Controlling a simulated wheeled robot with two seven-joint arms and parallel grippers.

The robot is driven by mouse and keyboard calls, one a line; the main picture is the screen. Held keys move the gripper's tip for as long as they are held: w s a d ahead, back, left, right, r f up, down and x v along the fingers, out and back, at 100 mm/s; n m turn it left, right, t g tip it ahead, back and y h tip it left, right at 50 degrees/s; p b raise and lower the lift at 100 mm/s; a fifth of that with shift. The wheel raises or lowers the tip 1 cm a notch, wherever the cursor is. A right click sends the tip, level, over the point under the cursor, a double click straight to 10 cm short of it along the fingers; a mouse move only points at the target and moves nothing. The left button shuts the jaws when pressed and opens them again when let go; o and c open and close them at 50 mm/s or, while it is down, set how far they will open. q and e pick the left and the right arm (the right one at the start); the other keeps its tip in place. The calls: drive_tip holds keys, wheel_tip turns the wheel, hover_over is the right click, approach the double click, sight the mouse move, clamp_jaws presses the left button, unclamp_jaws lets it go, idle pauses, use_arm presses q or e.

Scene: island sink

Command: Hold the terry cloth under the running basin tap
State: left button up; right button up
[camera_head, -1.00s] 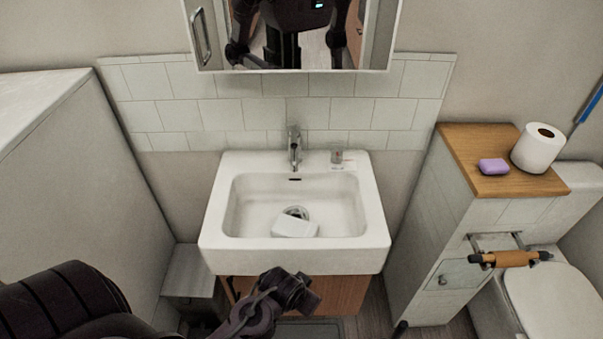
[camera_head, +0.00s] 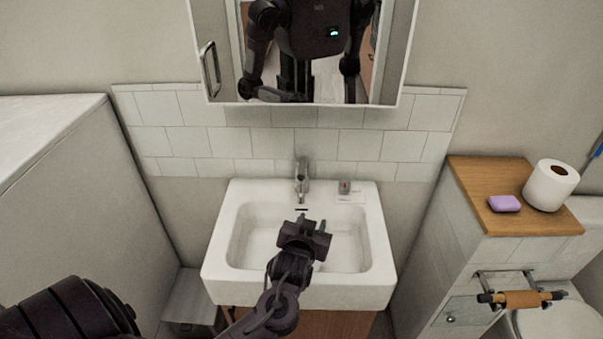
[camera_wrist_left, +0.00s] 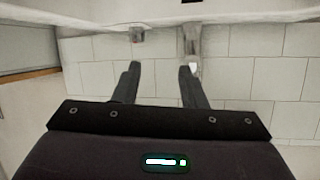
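My left gripper (camera_head: 312,226) is over the basin (camera_head: 213,270), in front of the tap, with its two fingers apart. In the left wrist view its fingers (camera_wrist_left: 160,82) are also apart, with nothing between them. The chrome tap (camera_head: 302,182) stands at the basin's back; it also shows in the left wrist view (camera_wrist_left: 191,42), upside down, near one fingertip. I cannot tell whether water runs. No cloth is clearly visible; the part of the basin floor behind my gripper is hidden. My right gripper is not directly in view.
A mirror cabinet (camera_head: 408,60) hangs above. To the right, a wooden-topped ledge (camera_head: 480,178) holds a purple soap (camera_head: 504,203) and a toilet roll (camera_head: 550,185).

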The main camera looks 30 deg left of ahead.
sight(301, 171)
use_arm(q)
drive_tip(key=w+a+r+t+y, duration=0.1)
drive_tip(key=a+r, duration=0.1)
drive_tip(key=w+a+r+n+y, duration=0.1)
drive_tip(key=a, duration=0.1)
drive_tip(key=w+a+r+t+y, duration=0.1)
drive_tip(key=r+y, duration=0.1)
drive_tip(key=shift+w+a+r+t, duration=0.2)
drive_tip(key=shift+a+r+t, duration=0.1)
drive_tip(key=shift+a, duration=0.1)
drive_tip(key=p+x, duration=0.1)
drive_tip(key=x, duration=0.5)
drive_tip(key=shift+w+a+f+p, duration=0.15)
drive_tip(key=shift+w+a+p, duration=0.05)
drive_tip(key=shift+w+p, duration=0.1)
clamp_jaws()
